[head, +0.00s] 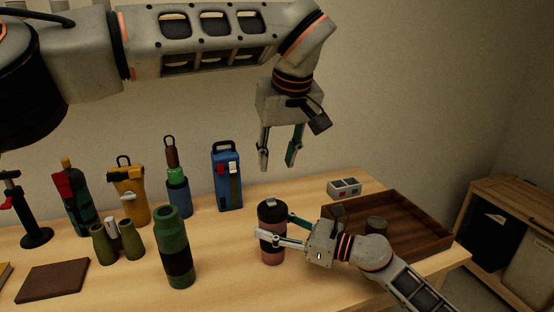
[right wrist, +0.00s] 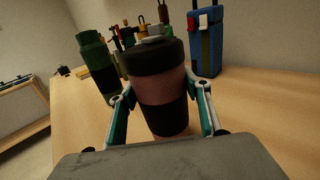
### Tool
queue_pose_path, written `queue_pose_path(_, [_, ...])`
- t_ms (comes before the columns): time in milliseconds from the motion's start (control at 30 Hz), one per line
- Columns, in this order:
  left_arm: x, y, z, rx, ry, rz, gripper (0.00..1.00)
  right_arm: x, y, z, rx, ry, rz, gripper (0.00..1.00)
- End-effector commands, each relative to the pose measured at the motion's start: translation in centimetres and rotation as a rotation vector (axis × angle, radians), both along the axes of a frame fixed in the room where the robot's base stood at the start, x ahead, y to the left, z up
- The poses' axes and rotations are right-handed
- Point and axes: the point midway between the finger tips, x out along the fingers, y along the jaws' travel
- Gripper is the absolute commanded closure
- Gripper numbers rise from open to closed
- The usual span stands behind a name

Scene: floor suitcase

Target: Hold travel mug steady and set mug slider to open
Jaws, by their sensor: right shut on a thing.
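The travel mug (head: 272,249), dark on top with a pinkish lower body, stands upright on the table. In the right wrist view the travel mug (right wrist: 158,92) stands between my right fingers, with a light piece on its lid that I take to be the slider (right wrist: 152,39); its setting is too small to tell. My right gripper (head: 280,232) comes from the right and is shut on the mug's body. My left gripper (head: 277,166) points down, open and empty, in the air above the mug, clear of it.
A green bottle (head: 176,250) stands left of the mug. Binoculars (head: 118,242), a blue box-shaped bottle (head: 227,178) and several other bottles stand behind and to the left.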

Motion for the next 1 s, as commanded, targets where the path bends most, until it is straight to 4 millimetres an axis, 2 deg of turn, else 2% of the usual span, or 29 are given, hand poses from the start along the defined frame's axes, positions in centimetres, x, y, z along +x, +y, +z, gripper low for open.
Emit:
queue_pose_path(133, [0.0,0.0,0.0,0.0,0.0,0.0,0.68,0.0,0.0,0.0,0.0,0.001,0.0,0.8])
queue_pose_path(167, [0.0,0.0,0.0,0.0,0.0,0.0,0.68,0.0,0.0,0.0,0.0,0.001,0.0,0.47])
queue_pose_path(200, [0.0,0.0,0.0,0.0,0.0,0.0,0.68,0.0,0.0,0.0,0.0,0.001,0.0,0.36])
queue_pose_path(233, [0.0,0.0,0.0,0.0,0.0,0.0,0.68,0.0,0.0,0.0,0.0,0.001,0.0,0.32])
queue_pose_path(533, [0.0,0.0,0.0,0.0,0.0,0.0,0.68,0.0,0.0,0.0,0.0,0.0,0.0,0.32])
queue_pose_path(667, [0.0,0.0,0.0,0.0,0.0,0.0,0.68,-0.2,-0.6,-0.1,-0.001,0.0,-0.001,0.32])
queue_pose_path(767, [0.0,0.0,0.0,0.0,0.0,0.0,0.68,-0.8,-1.8,-0.2,-0.002,0.001,-0.002,0.32])
queue_pose_path(1000, [0.0,0.0,0.0,0.0,0.0,0.0,0.68,-3.1,-6.1,-0.2,-0.004,0.002,-0.001,0.32])
